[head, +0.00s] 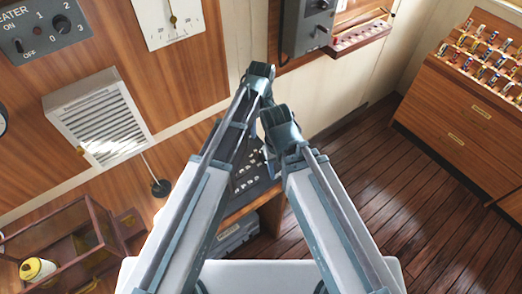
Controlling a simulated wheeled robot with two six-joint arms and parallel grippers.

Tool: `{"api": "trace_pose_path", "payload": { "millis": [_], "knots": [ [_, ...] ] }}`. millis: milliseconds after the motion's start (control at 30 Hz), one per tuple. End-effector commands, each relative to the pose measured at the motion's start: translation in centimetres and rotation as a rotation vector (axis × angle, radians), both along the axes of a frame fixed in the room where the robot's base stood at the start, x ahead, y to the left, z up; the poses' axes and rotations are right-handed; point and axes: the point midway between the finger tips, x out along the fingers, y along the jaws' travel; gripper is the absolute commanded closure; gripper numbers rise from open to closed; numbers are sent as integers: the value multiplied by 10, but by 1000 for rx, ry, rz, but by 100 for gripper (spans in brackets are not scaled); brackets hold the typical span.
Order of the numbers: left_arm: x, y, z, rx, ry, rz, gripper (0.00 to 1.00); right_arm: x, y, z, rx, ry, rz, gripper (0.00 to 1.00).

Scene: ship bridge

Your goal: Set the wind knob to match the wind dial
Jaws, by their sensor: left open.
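A white dial plate with a thin needle (172,20) is on the wood wall at the top; its upper part is cut off. A grey heater panel (40,25) with a switch and a knob marked 0 to 3 hangs left of it. A grey box with dark knobs (308,25) is right of the dial. I cannot tell which knob is the wind knob. My left gripper (243,140) is open and empty, small and partly hidden by my arm, apart from these panels. My right gripper is hidden behind its arm.
A white louvred vent (98,118) is below the heater panel. A dark keyed console (250,178) lies between my arms. A wooden frame with a yellow spool (37,268) is at lower left. A wooden cabinet (455,125) stands right; the plank floor (370,180) before it is clear.

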Motion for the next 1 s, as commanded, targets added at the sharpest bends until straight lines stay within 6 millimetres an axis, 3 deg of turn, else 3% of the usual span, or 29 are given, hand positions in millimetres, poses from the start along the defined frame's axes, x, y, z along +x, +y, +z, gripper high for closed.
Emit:
{"api": "trace_pose_path", "payload": {
  "millis": [467,1000],
  "knots": [
    [1,-6,-12,2,2,27,38,0,0,-12,0,0,2,45],
    [0,-4,-84,2,2,26,38,0,0,-83,-2,0,8,45]
  ]
}}
